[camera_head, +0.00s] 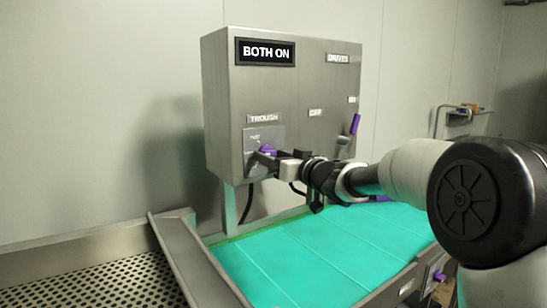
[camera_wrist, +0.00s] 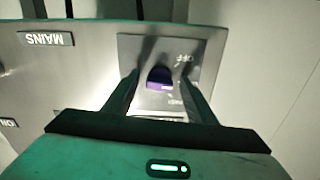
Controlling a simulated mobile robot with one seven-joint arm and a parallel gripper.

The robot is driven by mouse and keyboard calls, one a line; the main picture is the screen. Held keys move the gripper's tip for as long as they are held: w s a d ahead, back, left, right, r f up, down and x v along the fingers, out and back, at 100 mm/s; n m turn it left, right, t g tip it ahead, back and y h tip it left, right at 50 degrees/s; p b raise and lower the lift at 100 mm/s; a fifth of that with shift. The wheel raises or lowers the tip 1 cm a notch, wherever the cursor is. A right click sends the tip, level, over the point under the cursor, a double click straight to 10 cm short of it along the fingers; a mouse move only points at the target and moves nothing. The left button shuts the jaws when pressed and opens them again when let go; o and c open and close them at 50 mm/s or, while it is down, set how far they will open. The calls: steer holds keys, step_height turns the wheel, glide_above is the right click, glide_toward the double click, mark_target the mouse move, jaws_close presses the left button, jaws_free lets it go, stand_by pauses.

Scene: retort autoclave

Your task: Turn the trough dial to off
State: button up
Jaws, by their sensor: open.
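The trough dial (camera_head: 267,149) is a small purple knob on a pale plate under the TROUGH label (camera_head: 264,118), at the lower left of the grey control box. In the wrist view the purple dial (camera_wrist: 159,78) sits between my two fingers, with OFF lettering (camera_wrist: 183,59) on its plate. My gripper (camera_head: 270,158) is open at the dial, one finger on either side. I cannot tell whether the fingers touch it. The gripper hides part of the plate and dial in the head view. The display (camera_head: 265,52) reads BOTH ON.
Below is a turquoise belt (camera_head: 310,250) beside a metal trough edge (camera_head: 185,255).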

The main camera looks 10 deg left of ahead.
steer(key=c, duration=1.1)
steer(key=n+b, duration=0.1)
steer(key=n, duration=0.4)
steer(key=n+b, duration=0.2)
steer(key=n, duration=0.3)
steer(key=shift+w+d, duration=0.15)
steer(key=o, duration=1.1)
